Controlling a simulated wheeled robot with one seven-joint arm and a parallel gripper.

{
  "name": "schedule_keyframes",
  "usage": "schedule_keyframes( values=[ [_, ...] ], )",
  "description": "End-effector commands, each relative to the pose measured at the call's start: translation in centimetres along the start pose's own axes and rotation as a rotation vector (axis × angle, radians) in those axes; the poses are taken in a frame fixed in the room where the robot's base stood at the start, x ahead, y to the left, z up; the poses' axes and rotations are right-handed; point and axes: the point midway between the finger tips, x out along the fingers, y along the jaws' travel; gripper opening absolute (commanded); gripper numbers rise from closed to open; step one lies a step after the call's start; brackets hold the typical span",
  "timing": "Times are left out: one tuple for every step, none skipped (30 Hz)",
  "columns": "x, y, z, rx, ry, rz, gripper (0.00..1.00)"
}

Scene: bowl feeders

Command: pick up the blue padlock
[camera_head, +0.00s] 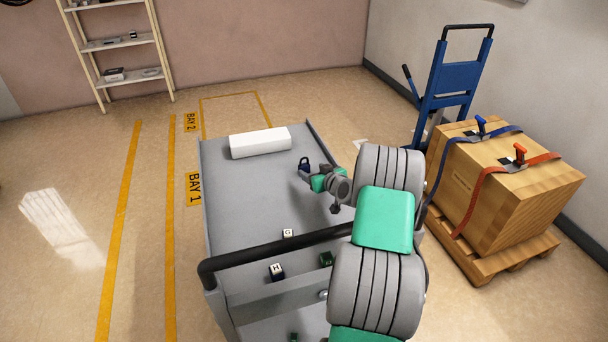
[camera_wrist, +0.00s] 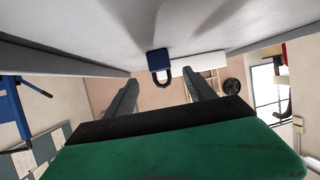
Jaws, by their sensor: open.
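The blue padlock (camera_head: 304,162) stands on the grey top of the cart (camera_head: 240,200), towards its right edge. My gripper (camera_wrist: 160,78) is open, with one finger on each side of the padlock in that picture. The padlock appears a little beyond the fingertips, and I cannot tell the exact gap. In the head view my gripper (camera_head: 307,174) is low over the cart top, close in front of the padlock and partly covering it.
A white block (camera_head: 260,142) lies on the cart behind the padlock. Lettered cubes (camera_head: 288,233) (camera_head: 277,271) and a green cube (camera_head: 326,259) sit nearer the black handle (camera_head: 270,250). The cart has raised side edges. A strapped wooden crate (camera_head: 500,190) stands to the right.

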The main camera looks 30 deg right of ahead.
Motion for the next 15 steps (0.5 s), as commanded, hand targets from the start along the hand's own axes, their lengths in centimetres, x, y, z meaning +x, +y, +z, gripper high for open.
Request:
schedule_keyframes(
  values=[
    [0.8,-0.1,0.1,-0.001,0.0,-0.002,0.64],
    [1.2,-0.1,0.1,-0.001,-0.001,-0.002,0.64],
    [1.8,-0.1,0.1,-0.001,-0.001,-0.001,0.64],
    [2.2,-0.1,0.1,0.0,0.0,-0.001,0.64],
    [2.7,-0.1,0.1,0.0,0.0,-0.002,0.64],
    [3.5,-0.1,0.2,-0.001,0.0,-0.001,0.64],
    [4.1,-0.1,0.3,0.0,0.0,-0.001,0.64],
    [4.7,-0.1,0.3,0.0,0.0,-0.001,0.64],
    [5.4,0.0,0.3,-0.001,-0.001,-0.001,0.64],
    [5.8,0.0,0.2,0.0,-0.001,-0.001,0.64],
    [6.1,0.0,0.2,0.001,-0.001,0.0,0.64],
    [6.3,0.0,0.1,0.001,0.0,0.001,0.64],
    [6.4,0.1,0.0,0.001,0.0,0.001,0.64],
    [6.5,0.1,-0.1,0.001,0.0,0.002,0.64],
    [6.4,0.1,-0.1,0.001,0.0,0.002,0.64]
  ],
)
